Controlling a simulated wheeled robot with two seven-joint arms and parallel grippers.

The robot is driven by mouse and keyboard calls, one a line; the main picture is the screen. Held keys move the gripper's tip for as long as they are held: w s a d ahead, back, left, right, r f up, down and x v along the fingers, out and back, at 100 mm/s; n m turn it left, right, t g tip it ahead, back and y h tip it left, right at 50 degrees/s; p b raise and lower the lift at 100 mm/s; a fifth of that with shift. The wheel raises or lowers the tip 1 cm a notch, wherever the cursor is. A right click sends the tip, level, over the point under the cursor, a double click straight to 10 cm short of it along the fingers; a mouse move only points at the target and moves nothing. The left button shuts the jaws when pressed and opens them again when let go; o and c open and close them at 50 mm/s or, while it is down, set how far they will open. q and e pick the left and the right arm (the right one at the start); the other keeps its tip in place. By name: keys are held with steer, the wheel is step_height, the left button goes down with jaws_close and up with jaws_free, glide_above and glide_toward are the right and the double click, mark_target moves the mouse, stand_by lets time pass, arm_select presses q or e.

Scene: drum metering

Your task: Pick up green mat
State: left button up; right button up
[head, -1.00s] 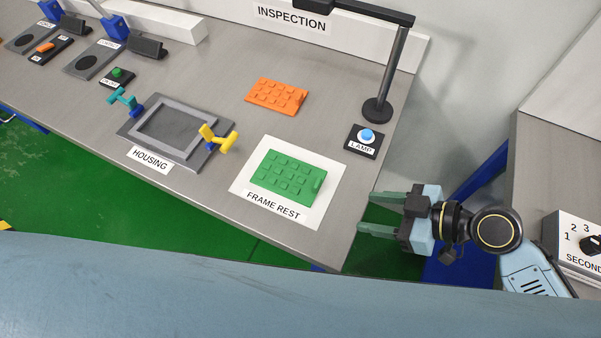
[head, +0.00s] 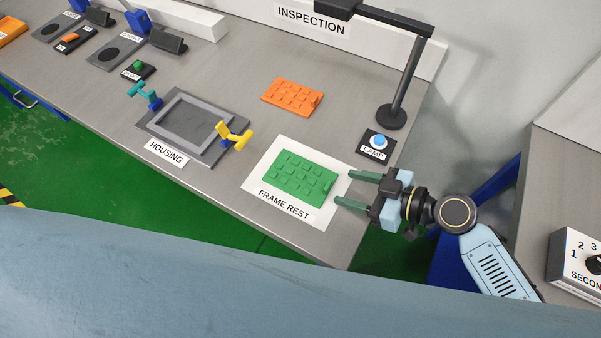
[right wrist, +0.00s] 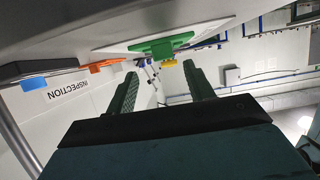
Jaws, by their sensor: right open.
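The green mat (head: 292,178) is a flat studded pad with a small raised tab at its right edge. It lies on the white FRAME REST sheet (head: 258,202) near the bench's front right corner. My right gripper (head: 344,189) is open and empty, its fingertips just right of the mat and apart from it. In the right wrist view the mat (right wrist: 160,45) shows edge-on beyond the open fingers (right wrist: 160,90). My left gripper is not in view.
An orange mat (head: 292,96) lies behind the green one. A lamp button (head: 377,144) and a black lamp stand (head: 392,116) are at the back right. The housing (head: 190,127) with yellow and teal clamps is to the left.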

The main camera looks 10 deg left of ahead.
mark_target(330, 186)
steer(key=x, duration=0.4)
steer(key=shift+s+a+f+p, duration=0.25)
steer(key=shift+p, duration=0.1)
steer(key=shift+c, duration=0.3)
